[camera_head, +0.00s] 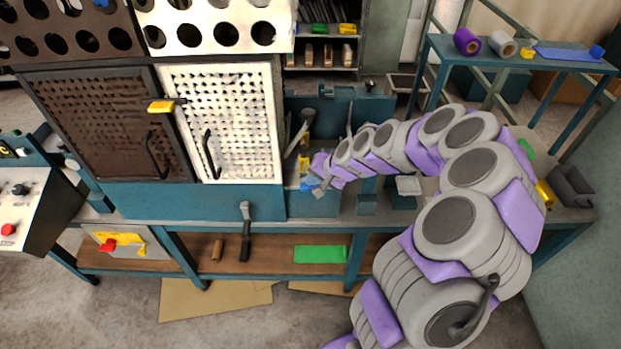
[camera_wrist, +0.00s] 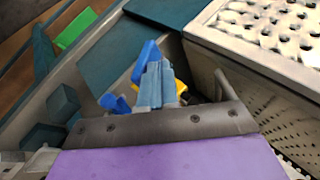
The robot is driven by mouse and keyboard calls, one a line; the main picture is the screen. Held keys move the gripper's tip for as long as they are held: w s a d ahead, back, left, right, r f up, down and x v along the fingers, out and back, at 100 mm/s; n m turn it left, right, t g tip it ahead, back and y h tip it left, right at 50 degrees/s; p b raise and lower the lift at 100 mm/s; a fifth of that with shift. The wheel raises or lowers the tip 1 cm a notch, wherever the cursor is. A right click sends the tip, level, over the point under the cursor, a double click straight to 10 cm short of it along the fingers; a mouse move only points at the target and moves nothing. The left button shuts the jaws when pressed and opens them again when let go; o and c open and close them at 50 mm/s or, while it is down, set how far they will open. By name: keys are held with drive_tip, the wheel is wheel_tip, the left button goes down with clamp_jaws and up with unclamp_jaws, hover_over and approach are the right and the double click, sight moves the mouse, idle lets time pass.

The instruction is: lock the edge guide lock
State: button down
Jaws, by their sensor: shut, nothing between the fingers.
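My gripper (camera_wrist: 157,72) is shut, its pale blue fingers together with nothing between them. In the head view my gripper (camera_head: 318,187) is just right of the white perforated door's lower corner. Bright blue parts (camera_wrist: 147,58) and a yellow part (camera_wrist: 182,87) sit right at the fingers in the wrist view, partly hidden by them; I cannot tell whether they touch. A yellow upright piece (camera_head: 304,164) stands beside the machine just above the gripper in the head view. I cannot tell for sure which of these is the edge guide lock, nor its state.
The white perforated door (camera_head: 225,120) and its handle (camera_head: 211,155) are close on the left. A metal lever (camera_head: 299,133) rises above the gripper. Teal blocks (camera_head: 367,204) sit on the bench. A green sheet (camera_head: 319,254) lies on the shelf below.

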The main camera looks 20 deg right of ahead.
drive_tip(key=shift+d+f+y+b, duration=0.25)
drive_tip(key=shift+d+y+b, duration=0.05)
drive_tip(key=shift+d+y, duration=0.25)
drive_tip(key=shift+s+d, duration=0.1)
drive_tip(key=shift+d, duration=0.2)
drive_tip(key=shift+a, duration=0.1)
drive_tip(key=shift+a+r, duration=0.15)
drive_tip(key=shift+a, duration=0.05)
drive_tip(key=shift+r+p, duration=0.35)
drive_tip(key=shift+r, duration=0.2)
drive_tip(key=shift+d+r, duration=0.1)
drive_tip(key=shift+d, duration=0.05)
